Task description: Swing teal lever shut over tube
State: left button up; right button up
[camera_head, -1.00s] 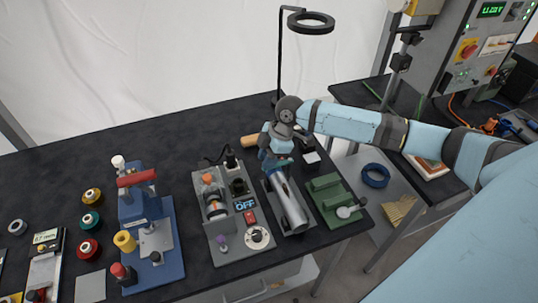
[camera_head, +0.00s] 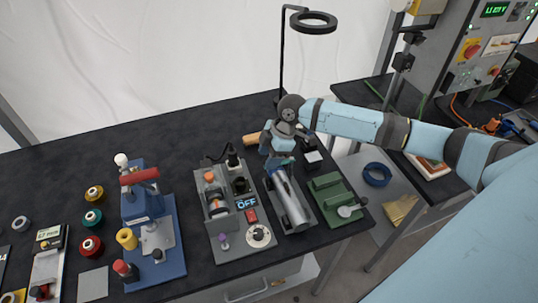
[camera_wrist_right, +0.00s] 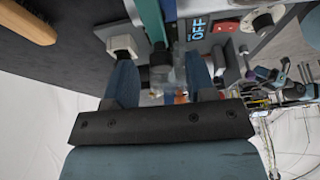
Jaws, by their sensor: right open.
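The silver-grey tube (camera_head: 289,200) lies in a dark grey cradle near the table's front right. My right gripper (camera_head: 279,160) is over the far end of that cradle, pointing down. A small bit of the teal lever (camera_head: 285,160) shows beside the fingers; the rest is hidden by the gripper. In the right wrist view, the teal lever (camera_wrist_right: 148,20) runs in from the top edge toward the space between the fingertips. The right gripper (camera_wrist_right: 160,60) is open there, with a dark part and a clear part between its fingers. I cannot tell whether they touch.
A grey fixture with an OFF display (camera_head: 246,203) stands close on the left. A green block fixture (camera_head: 331,190) stands close on the right. A wooden handle (camera_head: 251,139) and a ring-lamp stand (camera_head: 282,60) are behind. A blue press (camera_head: 145,205) stands farther left.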

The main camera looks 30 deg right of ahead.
aim_at(286, 160)
jog(key=b+v, duration=0.1)
jog(key=v, duration=1.2)
jog(key=shift+d+r+b, duration=0.2)
jog(key=shift+r+b, duration=0.1)
jog(key=shift+s, duration=0.15)
